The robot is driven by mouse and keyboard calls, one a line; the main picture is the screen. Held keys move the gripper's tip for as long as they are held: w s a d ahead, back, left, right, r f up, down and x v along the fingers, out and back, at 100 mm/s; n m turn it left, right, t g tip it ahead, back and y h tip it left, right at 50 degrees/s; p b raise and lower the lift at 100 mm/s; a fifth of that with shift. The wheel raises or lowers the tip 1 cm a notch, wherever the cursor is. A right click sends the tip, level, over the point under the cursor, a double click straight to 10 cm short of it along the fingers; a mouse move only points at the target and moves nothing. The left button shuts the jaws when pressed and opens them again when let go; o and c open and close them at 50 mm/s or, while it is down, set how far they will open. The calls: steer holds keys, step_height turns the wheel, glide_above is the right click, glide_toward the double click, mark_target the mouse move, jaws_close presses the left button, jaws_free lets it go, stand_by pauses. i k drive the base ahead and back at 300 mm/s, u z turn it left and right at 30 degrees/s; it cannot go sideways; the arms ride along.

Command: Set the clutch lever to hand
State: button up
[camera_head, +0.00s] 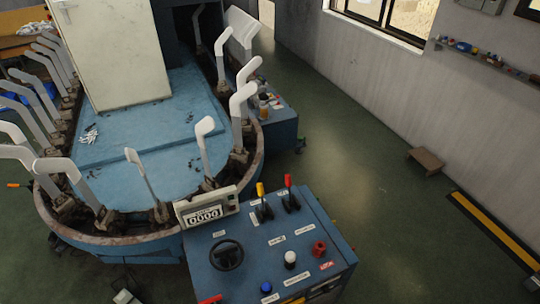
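A blue control console (270,262) stands at the bottom centre. Two levers with black bases rise from its back edge, one with a yellow grip (260,190) and one with a red grip (288,181). Both grips stand roughly upright. White labels lie near the levers, but they are too small to read, so I cannot tell which lever is the clutch or which setting it is in. My gripper is not in view.
The console also carries a black handwheel (227,255), a white knob (290,257), a red knob (319,248) and a counter (206,206) reading 0000. Behind it is an oval machine with several upright grey sock forms (204,128). Green floor (390,200) is open to the right.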

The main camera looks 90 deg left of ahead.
mark_target(260, 186)
steer(key=i, duration=1.4)
steer(key=u, duration=3.7)
steer(key=i, duration=1)
steer(key=z, duration=0.05)
